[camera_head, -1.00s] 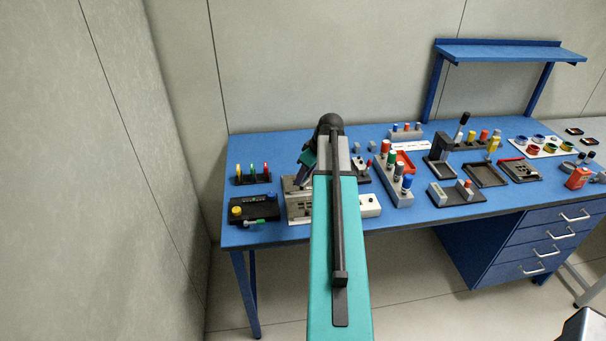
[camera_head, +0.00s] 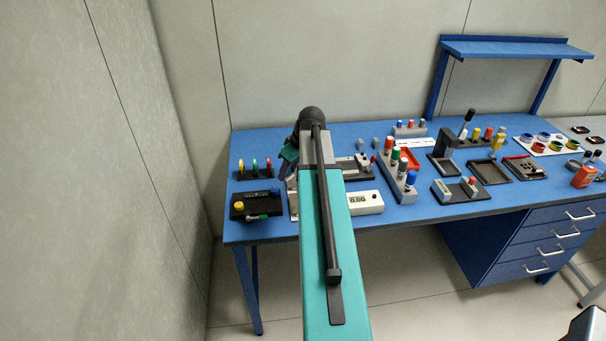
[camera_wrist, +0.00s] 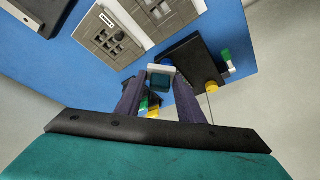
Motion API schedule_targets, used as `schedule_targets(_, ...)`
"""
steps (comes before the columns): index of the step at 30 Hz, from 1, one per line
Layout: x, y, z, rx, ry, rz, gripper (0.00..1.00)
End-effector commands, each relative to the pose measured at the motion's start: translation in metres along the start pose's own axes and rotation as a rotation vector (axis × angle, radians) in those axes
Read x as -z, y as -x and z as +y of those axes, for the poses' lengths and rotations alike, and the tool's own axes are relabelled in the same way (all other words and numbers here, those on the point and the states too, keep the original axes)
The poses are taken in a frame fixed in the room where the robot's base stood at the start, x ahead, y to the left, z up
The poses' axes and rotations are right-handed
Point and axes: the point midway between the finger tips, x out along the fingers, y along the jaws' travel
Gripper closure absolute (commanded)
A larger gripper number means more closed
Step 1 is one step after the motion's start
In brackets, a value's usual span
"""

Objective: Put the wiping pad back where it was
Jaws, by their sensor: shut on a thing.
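In the wrist view my gripper (camera_wrist: 160,76) is shut on a small block with a pale top edge and a dark teal face, which appears to be the wiping pad (camera_wrist: 161,83). The pad sits between the two dark fingertips, above the blue bench. A black box (camera_wrist: 180,58) with a yellow knob and a green-ended piece lies just beyond and to the right of the pad. Whether the pad touches anything is unclear.
A grey fixture (camera_wrist: 118,37) with a white frame lies beyond the pad. A stand with yellow, red and green posts (camera_head: 254,174) is behind the black box. A white meter (camera_head: 368,203) and a bottle rack (camera_head: 400,186) are right of the arm. The bench (camera_head: 275,145) is clear at back left.

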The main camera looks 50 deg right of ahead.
Motion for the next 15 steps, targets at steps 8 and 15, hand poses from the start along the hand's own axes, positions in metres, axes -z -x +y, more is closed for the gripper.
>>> schedule_targets(8, 0.052, -0.01, -0.072, -0.005, -0.008, 0.002, 0.87)
schedule_targets(15, 0.088, -0.014, -0.135, -0.011, -0.021, 0.001, 0.87)
